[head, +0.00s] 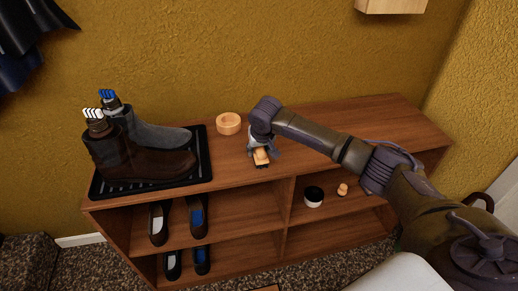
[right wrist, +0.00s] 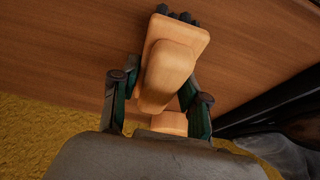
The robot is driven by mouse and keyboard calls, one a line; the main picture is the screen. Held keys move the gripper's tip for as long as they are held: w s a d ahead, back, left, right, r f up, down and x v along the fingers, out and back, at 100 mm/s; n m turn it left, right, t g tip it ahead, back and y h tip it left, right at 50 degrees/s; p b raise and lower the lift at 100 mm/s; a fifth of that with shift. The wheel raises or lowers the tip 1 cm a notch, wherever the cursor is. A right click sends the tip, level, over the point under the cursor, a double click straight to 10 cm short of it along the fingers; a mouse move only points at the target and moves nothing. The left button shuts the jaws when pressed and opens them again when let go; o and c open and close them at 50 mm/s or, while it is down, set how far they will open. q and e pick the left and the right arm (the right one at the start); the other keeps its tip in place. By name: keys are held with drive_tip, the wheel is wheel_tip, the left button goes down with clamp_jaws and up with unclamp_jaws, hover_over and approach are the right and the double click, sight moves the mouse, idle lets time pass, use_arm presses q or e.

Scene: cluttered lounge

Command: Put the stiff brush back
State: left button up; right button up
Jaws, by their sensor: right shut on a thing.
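The brush (head: 261,157) has a pale wooden body and dark bristles. My right gripper (head: 262,149) is shut on it, at the middle of the wooden cabinet top. In the right wrist view the brush (right wrist: 168,70) lies between the two fingers of my right gripper (right wrist: 160,90), its dark bristle tufts showing at the far end. I cannot tell whether the brush touches the wood. A round, pale wooden holder (head: 228,123) with a hollow top stands on the cabinet to the left of my gripper, near the wall. My left gripper is not in view.
A pair of boots (head: 150,160) stands on a black ribbed tray (head: 205,165) at the left of the cabinet top (head: 370,115). Shoes (head: 198,220), a dark bowl (head: 314,194) and a small wooden piece (head: 342,189) sit on shelves below. The cabinet top's right side is clear.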

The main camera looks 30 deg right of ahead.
drive_tip(key=o, duration=1.1)
drive_tip(key=shift+f, duration=0.1)
drive_tip(key=v, duration=1.2)
